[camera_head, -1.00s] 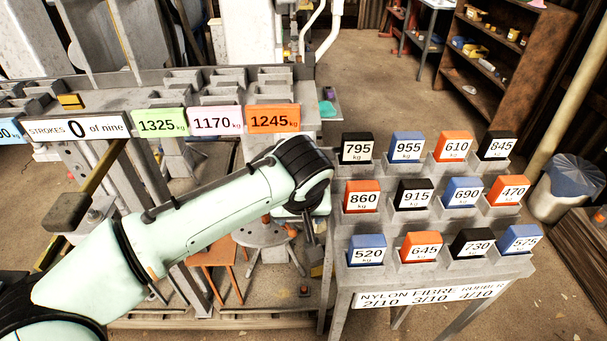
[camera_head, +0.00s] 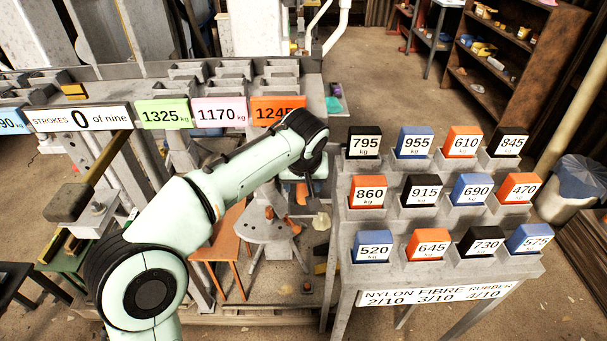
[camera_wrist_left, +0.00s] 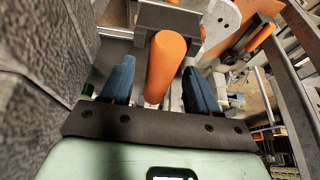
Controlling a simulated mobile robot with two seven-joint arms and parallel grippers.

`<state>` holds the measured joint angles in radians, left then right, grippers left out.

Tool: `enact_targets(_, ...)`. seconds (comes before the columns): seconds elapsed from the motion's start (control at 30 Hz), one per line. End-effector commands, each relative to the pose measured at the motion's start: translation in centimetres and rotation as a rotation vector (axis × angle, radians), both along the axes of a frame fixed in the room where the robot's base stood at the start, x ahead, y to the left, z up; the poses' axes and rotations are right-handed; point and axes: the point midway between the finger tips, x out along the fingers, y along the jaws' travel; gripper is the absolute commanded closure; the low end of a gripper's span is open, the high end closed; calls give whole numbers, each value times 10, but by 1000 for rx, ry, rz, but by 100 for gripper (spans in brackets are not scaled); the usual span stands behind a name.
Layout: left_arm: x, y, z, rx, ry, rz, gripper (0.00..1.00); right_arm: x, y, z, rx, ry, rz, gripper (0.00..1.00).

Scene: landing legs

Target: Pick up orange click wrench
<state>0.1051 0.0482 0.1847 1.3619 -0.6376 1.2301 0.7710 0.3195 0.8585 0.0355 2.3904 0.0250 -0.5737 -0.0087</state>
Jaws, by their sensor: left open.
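In the left wrist view an orange cylinder (camera_wrist_left: 168,62), which looks like a wrench handle, lies between the two blue fingers of my left gripper (camera_wrist_left: 158,70). The gripper is open, with a finger on each side of the cylinder and visible gaps. The cylinder's far end meets a grey part. In the head view my left arm reaches over the gap between the grey rack and the block stand, and its wrist hides most of the gripper. I cannot make out the wrench there. My right gripper is in neither view.
The stepped stand (camera_head: 350,285) with black, blue and orange weight-labelled blocks is close on the right. The grey rack with green (camera_head: 163,114), pink (camera_head: 219,110) and orange (camera_head: 277,108) labels is on the left. A round stool (camera_head: 268,232) stands below my wrist.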

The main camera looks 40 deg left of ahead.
Motion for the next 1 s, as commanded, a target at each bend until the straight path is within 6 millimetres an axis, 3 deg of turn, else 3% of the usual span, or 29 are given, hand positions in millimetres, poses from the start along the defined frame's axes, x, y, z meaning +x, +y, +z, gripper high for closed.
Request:
enact_targets(0.27,2,1,-4,0,-1,0,43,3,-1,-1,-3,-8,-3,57)
enact_targets(0.43,2,1,-4,0,-1,0,98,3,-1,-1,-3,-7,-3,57)
enact_targets(0.77,0,0,0,0,-5,-1,100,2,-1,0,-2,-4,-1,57)
enact_targets(1.0,-25,-21,24,2,-8,-5,100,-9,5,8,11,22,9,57)
